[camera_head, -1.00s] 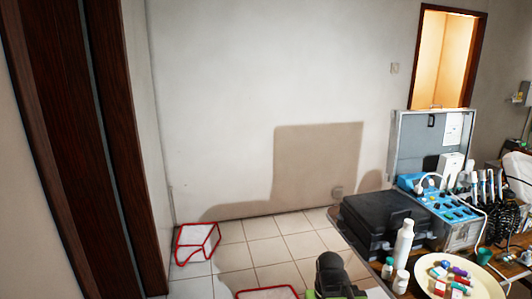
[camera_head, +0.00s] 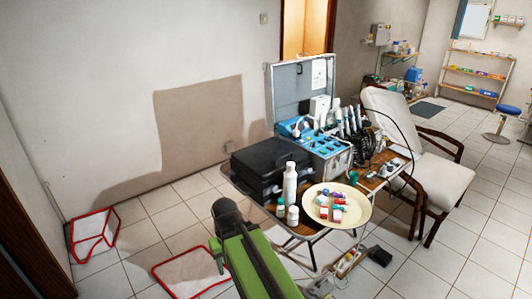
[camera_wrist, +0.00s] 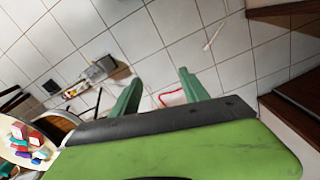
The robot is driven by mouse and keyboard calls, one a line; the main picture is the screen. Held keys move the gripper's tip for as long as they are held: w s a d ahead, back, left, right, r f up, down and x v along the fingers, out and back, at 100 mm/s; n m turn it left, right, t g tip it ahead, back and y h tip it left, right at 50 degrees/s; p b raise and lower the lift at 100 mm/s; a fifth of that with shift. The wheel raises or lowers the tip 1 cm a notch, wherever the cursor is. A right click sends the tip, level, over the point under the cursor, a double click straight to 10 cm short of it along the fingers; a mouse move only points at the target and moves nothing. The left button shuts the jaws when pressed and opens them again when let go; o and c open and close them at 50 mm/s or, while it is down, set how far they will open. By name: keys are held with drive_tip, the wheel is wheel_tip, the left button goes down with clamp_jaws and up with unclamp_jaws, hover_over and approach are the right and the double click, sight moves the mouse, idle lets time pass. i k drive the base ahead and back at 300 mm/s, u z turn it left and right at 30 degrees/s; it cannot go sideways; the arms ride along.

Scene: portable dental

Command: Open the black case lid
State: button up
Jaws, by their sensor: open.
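The black case (camera_head: 270,168) lies flat on the left end of a wooden table in the head view, and its lid looks shut. A white bottle in front hides part of its right side. My green and black arm reaches up from the bottom of the head view, in front of the table and apart from the case. My gripper (camera_wrist: 160,78) shows in the wrist view with its two green fingers spread and nothing between them. It points at the tiled floor. The case is not in the wrist view.
A white bottle (camera_head: 290,183), small bottles and a plate (camera_head: 350,212) of coloured items stand by the case. An open metal case (camera_head: 331,158) with a blue panel is right behind it. A power strip (camera_head: 345,265) lies below the table.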

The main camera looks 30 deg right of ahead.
sight(267, 158)
drive_tip(key=u, duration=0.2)
drive_tip(key=i, duration=0.9)
drive_tip(key=z, duration=0.2)
